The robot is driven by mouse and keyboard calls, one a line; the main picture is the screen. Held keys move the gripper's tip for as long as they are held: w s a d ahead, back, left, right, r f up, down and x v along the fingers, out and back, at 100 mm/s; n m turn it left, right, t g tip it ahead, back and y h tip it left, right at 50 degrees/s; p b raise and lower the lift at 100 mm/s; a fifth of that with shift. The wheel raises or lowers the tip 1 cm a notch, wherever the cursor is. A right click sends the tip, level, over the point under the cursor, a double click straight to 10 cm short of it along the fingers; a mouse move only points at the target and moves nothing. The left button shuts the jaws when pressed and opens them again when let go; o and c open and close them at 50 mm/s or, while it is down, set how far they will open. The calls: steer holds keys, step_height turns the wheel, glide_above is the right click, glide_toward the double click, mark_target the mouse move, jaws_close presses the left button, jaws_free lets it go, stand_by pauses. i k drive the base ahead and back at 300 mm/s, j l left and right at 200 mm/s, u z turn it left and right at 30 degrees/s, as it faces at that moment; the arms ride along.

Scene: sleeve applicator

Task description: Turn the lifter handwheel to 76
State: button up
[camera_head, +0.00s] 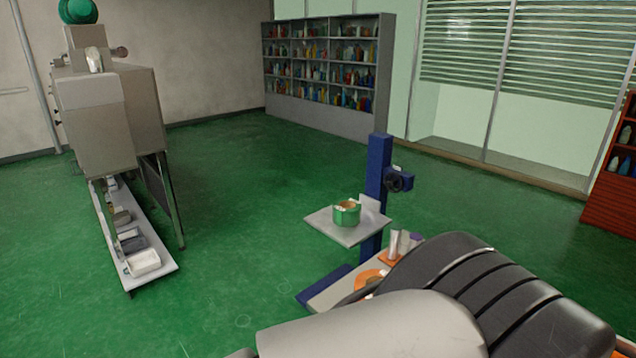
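The lifter stands right of the middle, with a blue upright column (378,185) and a flat grey platform (335,230). A small black round part, which looks like the lifter handwheel (396,182), sits on the right side of the column. Any scale or number on it is too small to read. A green round container (346,213) with a tan top rests on the platform. My own grey and black arm parts fill the lower right and hide part of the lifter's base. My gripper is not in view.
A low surface (325,294) by the column holds an orange ring (370,278) and small upright items. A grey machine (98,125) stands at the left over a long tray (165,267). Shelves (330,120) stand behind. The green floor between is clear.

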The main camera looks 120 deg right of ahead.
mark_target(392, 183)
steer(key=k+l+z, duration=0.15)
steer(key=z, duration=4.3)
steer(key=i+j+z, duration=0.15)
steer(key=z, duration=0.35)
steer(key=i+j+z, duration=0.1)
steer(key=j+z, duration=0.15)
steer(key=z, duration=0.25)
steer(key=i+j+z, duration=0.1)
steer(key=j+z, duration=0.2)
steer(key=z, duration=0.2)
steer(key=j+z, duration=0.2)
steer(key=j, duration=0.85)
steer(key=j+z, duration=0.2)
steer(key=j, duration=0.9)
steer(key=j+z, duration=0.25)
steer(key=j, duration=1.15)
steer(key=k+j, duration=0.1)
steer(key=j, duration=0.25)
